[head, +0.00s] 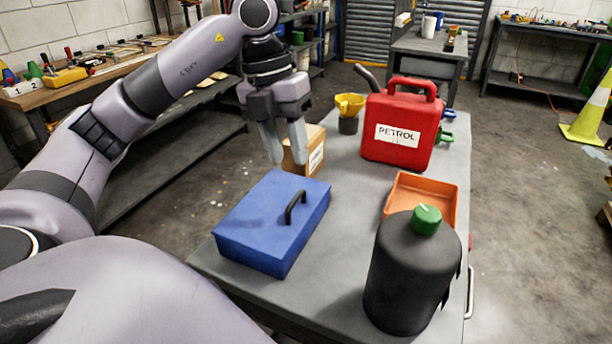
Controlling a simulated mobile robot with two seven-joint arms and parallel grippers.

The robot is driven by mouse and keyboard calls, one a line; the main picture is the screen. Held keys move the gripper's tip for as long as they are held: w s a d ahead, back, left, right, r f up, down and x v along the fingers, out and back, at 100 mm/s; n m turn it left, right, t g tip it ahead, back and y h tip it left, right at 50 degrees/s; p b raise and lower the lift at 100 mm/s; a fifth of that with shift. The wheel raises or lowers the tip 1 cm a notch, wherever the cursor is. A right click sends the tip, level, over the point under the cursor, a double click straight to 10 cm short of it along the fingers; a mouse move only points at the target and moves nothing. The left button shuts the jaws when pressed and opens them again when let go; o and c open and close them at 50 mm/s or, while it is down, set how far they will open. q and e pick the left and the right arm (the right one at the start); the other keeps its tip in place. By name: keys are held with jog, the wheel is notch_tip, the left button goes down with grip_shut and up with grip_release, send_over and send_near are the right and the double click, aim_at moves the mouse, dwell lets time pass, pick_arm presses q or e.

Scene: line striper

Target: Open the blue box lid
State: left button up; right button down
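The blue box (252,241) sits on the grey table in front of me, and its flat blue lid (262,205) is closed. A black arched handle (295,206) stands on the lid towards its right side. My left gripper (288,158) hangs above and beyond the box's far edge with its fingers pointing down. The fingers are apart with nothing seen between them, and they do not appear to touch the lid or handle. My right gripper is not in view.
The table (335,255) also holds a small cardboard box (306,155) behind the fingers, a yellow funnel (350,103), a red petrol can (400,125), an orange tray (407,190) and a dark bottle with a green cap (408,275). Bare tabletop lies right of the blue box.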

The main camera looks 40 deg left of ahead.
aim_at(297, 195)
pick_arm(q)
jog(key=x, duration=0.7)
jog(key=shift+s, duration=0.15)
grip_shut()
jog(key=shift+r, duration=0.1)
dwell(1.1)
